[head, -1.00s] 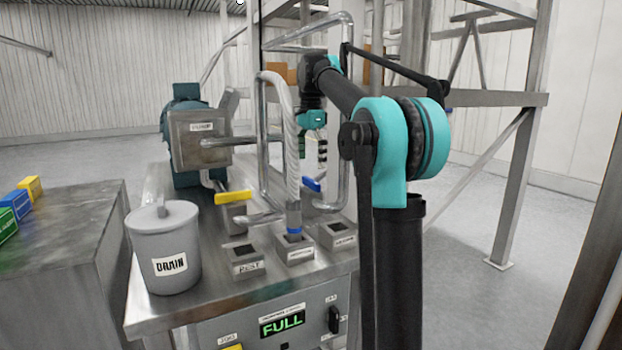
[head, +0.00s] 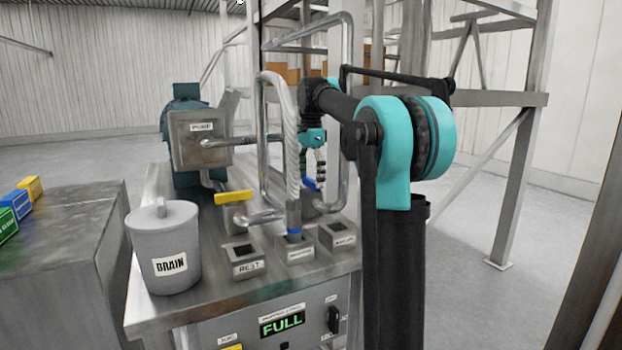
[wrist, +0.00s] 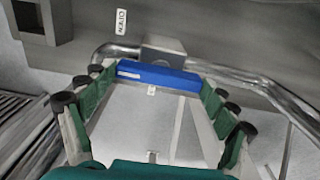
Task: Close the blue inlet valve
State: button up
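The blue inlet valve handle (head: 311,184) sits on the steel bench behind the hose, partly hidden by pipes. In the wrist view the blue handle (wrist: 158,76) lies crosswise between the far ends of my gripper's fingers (wrist: 155,95). The fingers are spread wide, one at each end of the handle, and look open. I cannot tell whether they touch it. In the head view my gripper (head: 316,168) hangs just above the handle, behind the pipework.
Bent steel pipes (head: 264,150) and a ribbed hose (head: 291,150) stand close left of my gripper. A yellow valve handle (head: 234,197), a grey drain bucket (head: 165,240) and a pump box (head: 200,138) are on the bench. A panel display (head: 283,323) reads FULL.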

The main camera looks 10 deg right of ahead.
jog(key=shift+c, duration=0.9)
jog(key=shift+n, duration=0.3)
jog(key=n, duration=0.3)
jog(key=shift+n, duration=0.3)
jog(key=n, duration=0.4)
jog(key=shift+n, duration=0.3)
jog(key=n, duration=0.4)
jog(key=shift+n, duration=2.5)
